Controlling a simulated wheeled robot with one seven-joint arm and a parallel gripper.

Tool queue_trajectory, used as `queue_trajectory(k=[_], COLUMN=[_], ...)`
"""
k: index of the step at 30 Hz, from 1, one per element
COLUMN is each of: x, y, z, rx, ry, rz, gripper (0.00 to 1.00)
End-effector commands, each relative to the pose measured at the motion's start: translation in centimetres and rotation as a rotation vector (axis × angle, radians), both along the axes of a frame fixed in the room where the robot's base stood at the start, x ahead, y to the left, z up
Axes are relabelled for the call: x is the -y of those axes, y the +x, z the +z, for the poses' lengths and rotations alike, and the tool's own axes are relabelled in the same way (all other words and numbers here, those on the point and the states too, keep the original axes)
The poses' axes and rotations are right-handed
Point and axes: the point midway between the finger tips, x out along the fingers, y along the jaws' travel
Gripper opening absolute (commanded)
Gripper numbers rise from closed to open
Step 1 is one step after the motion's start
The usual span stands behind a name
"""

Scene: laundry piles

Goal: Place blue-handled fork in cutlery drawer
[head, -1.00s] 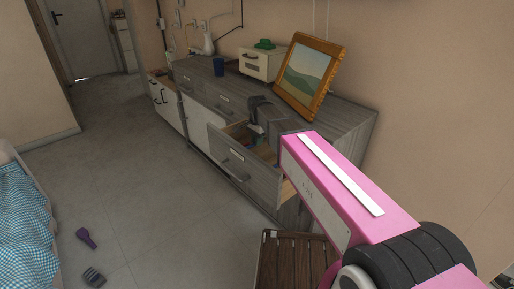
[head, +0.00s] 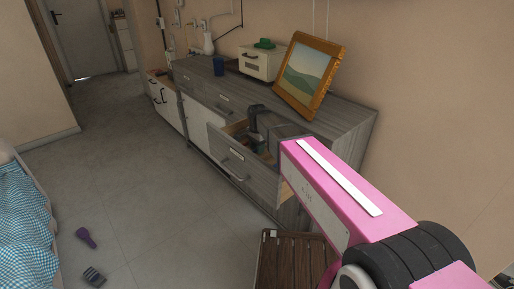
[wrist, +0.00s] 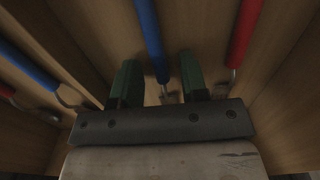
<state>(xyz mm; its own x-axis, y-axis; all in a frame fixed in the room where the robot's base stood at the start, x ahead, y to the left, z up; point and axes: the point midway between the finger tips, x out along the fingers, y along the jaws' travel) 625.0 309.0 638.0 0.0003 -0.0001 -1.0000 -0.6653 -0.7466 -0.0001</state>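The cutlery drawer (head: 240,167) is pulled open from the grey wooden dresser. My gripper (head: 262,143) points down into it. In the wrist view my gripper (wrist: 160,68) has its two green fingers apart. A blue-handled piece (wrist: 150,35), apparently the fork, lies between the fingers, with visible gaps on both sides. Its metal end is dim near the gripper's base, so its shape is hard to make out. A second blue-handled piece (wrist: 28,66) with a curved metal end lies to the left. A red-handled piece (wrist: 245,35) lies to the right.
Wooden dividers (wrist: 82,35) run between the drawer's compartments. A picture frame (head: 310,75), a small cream box (head: 260,65) and a blue cup (head: 219,66) stand on the dresser. A slatted wooden piece (head: 295,262) is below the drawer. A purple object (head: 86,237) lies on open floor.

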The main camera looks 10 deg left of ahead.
Motion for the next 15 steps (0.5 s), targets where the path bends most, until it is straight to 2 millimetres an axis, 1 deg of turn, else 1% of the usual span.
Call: queue_trajectory(k=[5,8,11,15], x=[0.0,0.0,0.0,0.0], y=[0.0,0.0,0.0,0.0], z=[0.1,0.6,1.7,4.0], rx=[0.0,0.001,0.002,0.003], ry=[0.0,0.001,0.001,0.002], rz=[0.0,0.0,0.0,0.0], gripper=[0.4,0.4,0.4,0.4])
